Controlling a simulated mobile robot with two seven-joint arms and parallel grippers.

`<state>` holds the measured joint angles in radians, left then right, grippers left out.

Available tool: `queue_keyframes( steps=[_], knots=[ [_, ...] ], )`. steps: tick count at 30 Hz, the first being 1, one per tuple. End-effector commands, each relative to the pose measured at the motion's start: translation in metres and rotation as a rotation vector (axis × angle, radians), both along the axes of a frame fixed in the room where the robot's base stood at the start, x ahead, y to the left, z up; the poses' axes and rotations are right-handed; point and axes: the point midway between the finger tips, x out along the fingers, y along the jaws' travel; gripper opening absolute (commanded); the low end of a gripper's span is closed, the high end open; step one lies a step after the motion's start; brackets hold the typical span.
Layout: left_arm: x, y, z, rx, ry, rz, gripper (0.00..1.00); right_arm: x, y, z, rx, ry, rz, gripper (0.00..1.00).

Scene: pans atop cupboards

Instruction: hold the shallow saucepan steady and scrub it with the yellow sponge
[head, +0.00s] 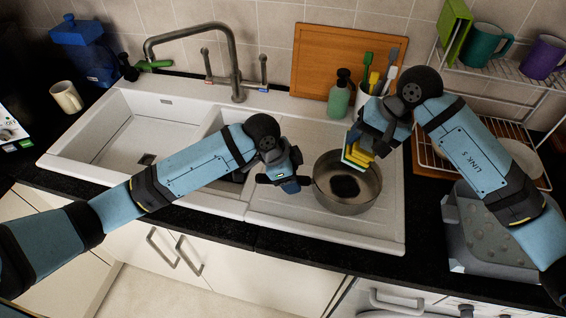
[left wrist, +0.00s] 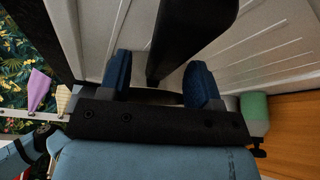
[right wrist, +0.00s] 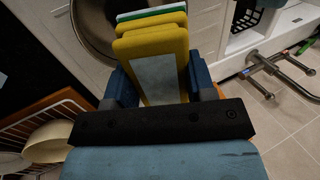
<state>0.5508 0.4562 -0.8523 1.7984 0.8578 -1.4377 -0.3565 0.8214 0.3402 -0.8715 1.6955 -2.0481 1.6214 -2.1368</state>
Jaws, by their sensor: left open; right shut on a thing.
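The shallow saucepan (head: 345,205), metal with a dark patch inside, stands on the sink's drainboard; part of it shows in the right wrist view (right wrist: 92,35). My left gripper (head: 298,184) is at the pan's left side. In the left wrist view its blue fingers (left wrist: 160,85) are apart, with the pan's black handle (left wrist: 190,40) between them; I cannot tell whether they touch it. The sponge shows yellow with white and green layers in the head view (head: 357,155).
The white sink (head: 225,205) has basins at left. A soap bottle (head: 339,98), a brush holder and a wooden board (head: 320,60) stand behind the pan. A dish rack (head: 520,130) and a grey bin (head: 465,235) are at right. A cream mug (head: 66,97) stands far left.

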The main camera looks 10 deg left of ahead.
Motion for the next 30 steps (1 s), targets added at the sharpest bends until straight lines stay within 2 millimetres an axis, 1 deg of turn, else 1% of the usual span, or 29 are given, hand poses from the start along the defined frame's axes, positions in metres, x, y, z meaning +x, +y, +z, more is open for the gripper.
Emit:
queue_keyframes(
  steps=[1,3,6,16,17,18,20,21,23,24,30],
  knots=[
    [0.001,-0.003,-0.006,0.0,0.001,0.001,0.57,0.0,0.0,0.0,0.0,0.0,0.0,0.31],
    [0.002,-0.005,-0.013,0.001,0.002,0.001,0.57,0.0,0.0,0.0,0.0,0.0,0.0,0.31],
    [0.002,-0.007,-0.018,0.0,0.001,0.001,0.57,0.0,0.0,0.0,0.0,0.0,0.0,0.31],
    [0.003,-0.008,-0.021,0.0,0.0,0.0,0.57,0.0,0.0,0.0,0.0,0.0,0.0,0.31],
    [0.003,-0.008,-0.021,0.0,0.0,0.0,0.51,0.0,0.0,0.0,0.0,0.0,0.0,0.31],
    [0.003,-0.008,-0.021,0.0,0.0,0.0,0.41,0.0,0.0,0.0,0.0,0.0,0.0,0.31],
    [0.003,-0.008,-0.021,0.0,0.0,0.0,0.28,0.0,0.0,0.0,0.0,0.0,0.0,0.31],
    [0.003,-0.008,-0.021,0.0,0.0,0.0,0.18,0.0,0.0,0.0,0.0,0.0,0.0,0.31],
    [0.003,-0.008,-0.021,0.0,0.0,0.0,0.05,0.0,0.0,0.0,0.0,0.0,0.0,0.31],
    [0.003,-0.008,-0.021,0.0,0.0,0.0,0.0,0.0,0.0,0.0,0.0,0.0,0.0,0.31],
    [0.003,-0.008,-0.021,0.0,0.0,0.0,0.0,0.0,0.0,0.0,0.0,0.0,0.0,0.31]
  ],
)
